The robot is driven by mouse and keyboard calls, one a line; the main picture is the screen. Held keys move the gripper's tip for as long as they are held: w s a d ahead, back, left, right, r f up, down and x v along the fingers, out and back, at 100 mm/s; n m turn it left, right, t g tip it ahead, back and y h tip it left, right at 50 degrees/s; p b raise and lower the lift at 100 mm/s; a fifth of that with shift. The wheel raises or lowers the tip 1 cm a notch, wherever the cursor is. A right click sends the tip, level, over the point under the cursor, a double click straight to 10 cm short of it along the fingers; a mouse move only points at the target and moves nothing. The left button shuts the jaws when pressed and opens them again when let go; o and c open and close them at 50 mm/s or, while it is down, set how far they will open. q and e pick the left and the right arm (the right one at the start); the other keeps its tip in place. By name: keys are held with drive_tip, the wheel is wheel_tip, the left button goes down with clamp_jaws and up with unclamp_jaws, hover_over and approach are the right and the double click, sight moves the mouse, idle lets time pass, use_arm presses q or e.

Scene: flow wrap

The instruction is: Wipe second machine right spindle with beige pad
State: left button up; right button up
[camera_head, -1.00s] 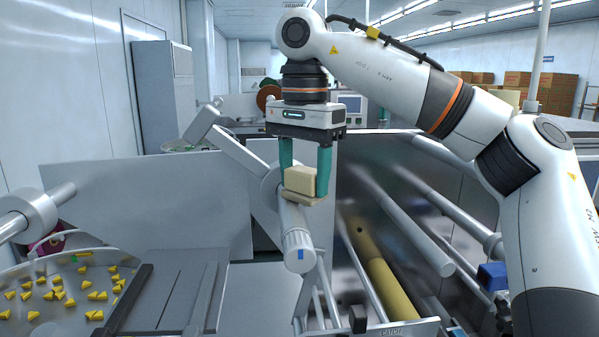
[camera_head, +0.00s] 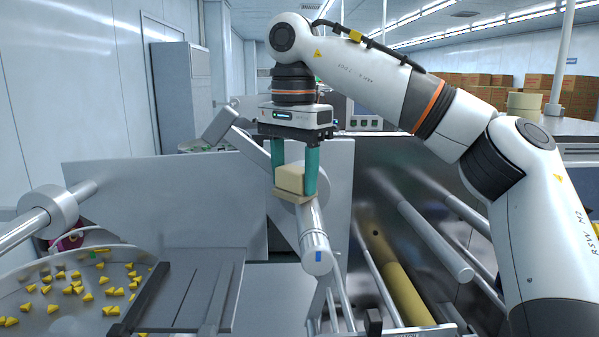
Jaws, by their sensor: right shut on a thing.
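My right gripper (camera_head: 294,180) points down with its green fingers closed on the beige pad (camera_head: 290,178), a block with a tan underside. The pad is at the upper part of a grey spindle (camera_head: 314,240) that slants toward me and ends in a cap with a blue mark. The pad appears to touch the top of the spindle, but the contact is partly hidden. Another grey spindle (camera_head: 50,212) shows at the left edge. My left gripper is not in view.
A round pan (camera_head: 60,315) with several yellow pieces is at lower left, beside a dark-railed metal plate (camera_head: 185,295). Upright metal panels (camera_head: 165,210) stand behind. Right of the spindle are a yellow roller (camera_head: 402,290) and a grey bar (camera_head: 435,240).

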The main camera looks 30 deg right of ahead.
drive_tip(key=shift+w+d+f, duration=0.15)
drive_tip(key=shift+w+d, duration=0.3)
drive_tip(key=shift+w, duration=0.25)
drive_tip(key=d, duration=0.1)
drive_tip(key=s+d, duration=0.1)
drive_tip(key=d, duration=0.1)
drive_tip(key=shift+s+d, duration=0.35)
drive_tip(key=shift+a+r, duration=0.1)
drive_tip(key=shift+r, duration=0.3)
wheel_tip(320, 180, up, 5)
drive_tip(key=shift+r, duration=0.2)
